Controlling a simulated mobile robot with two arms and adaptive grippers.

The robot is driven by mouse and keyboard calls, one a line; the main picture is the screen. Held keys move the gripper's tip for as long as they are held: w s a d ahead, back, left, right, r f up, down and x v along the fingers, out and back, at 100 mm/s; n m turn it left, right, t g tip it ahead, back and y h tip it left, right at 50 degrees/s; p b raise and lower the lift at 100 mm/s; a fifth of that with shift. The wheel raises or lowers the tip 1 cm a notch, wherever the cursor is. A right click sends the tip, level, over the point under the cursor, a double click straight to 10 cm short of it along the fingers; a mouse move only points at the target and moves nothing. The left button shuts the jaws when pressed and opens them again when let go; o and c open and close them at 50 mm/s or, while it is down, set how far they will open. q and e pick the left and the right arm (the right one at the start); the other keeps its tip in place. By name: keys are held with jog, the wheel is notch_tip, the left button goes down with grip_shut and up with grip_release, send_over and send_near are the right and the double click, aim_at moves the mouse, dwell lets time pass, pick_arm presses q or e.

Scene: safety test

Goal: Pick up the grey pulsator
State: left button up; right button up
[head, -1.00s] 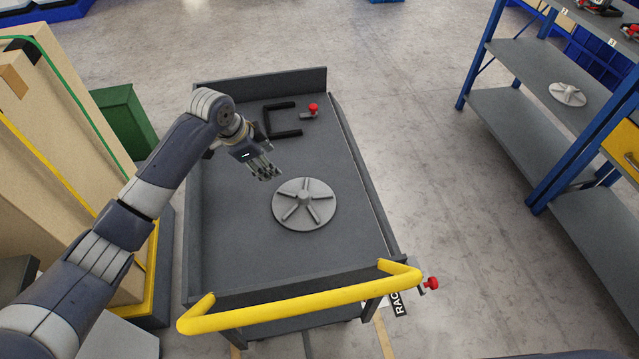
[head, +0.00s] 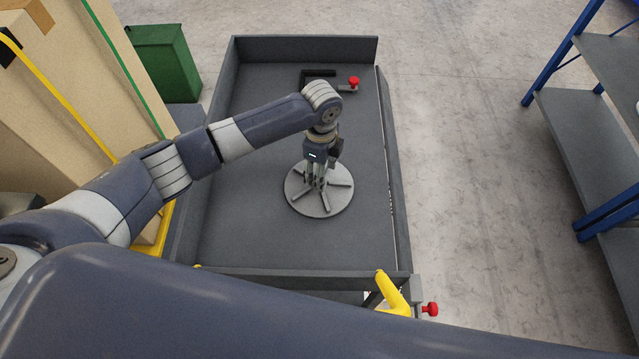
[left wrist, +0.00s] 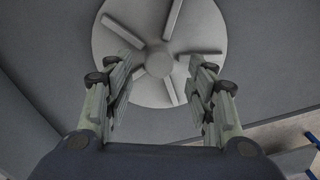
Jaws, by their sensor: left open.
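The grey pulsator (head: 335,201), a round disc with raised radial ribs, lies flat on the dark cart's bed (head: 250,215). My left gripper (head: 316,186) points down over the disc, near its hub, and hides part of it. In the left wrist view the pulsator (left wrist: 205,40) fills the upper middle, with its round hub ahead of and between the fingertips. There my left gripper (left wrist: 161,75) is open, one finger on each side, with nothing held. Whether the fingertips touch the disc cannot be told. My right gripper is not in view.
A black bracket (head: 318,73) and a red-knobbed part (head: 353,82) lie at the cart's far end. Low walls and a yellow handle (head: 392,294) edge the cart. Cardboard boxes (head: 60,100) and a green bin (head: 165,62) stand left; a blue-framed shelf (head: 570,130) stands right.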

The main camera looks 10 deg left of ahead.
aim_at(339, 186)
pick_arm(q)
jog(key=f, duration=0.2)
jog(key=shift+s+a+f, duration=0.1)
jog(key=shift+a+f, duration=0.15)
jog(key=shift+f, duration=0.6)
jog(key=c, duration=0.8)
grip_shut()
jog(key=shift+r, duration=0.1)
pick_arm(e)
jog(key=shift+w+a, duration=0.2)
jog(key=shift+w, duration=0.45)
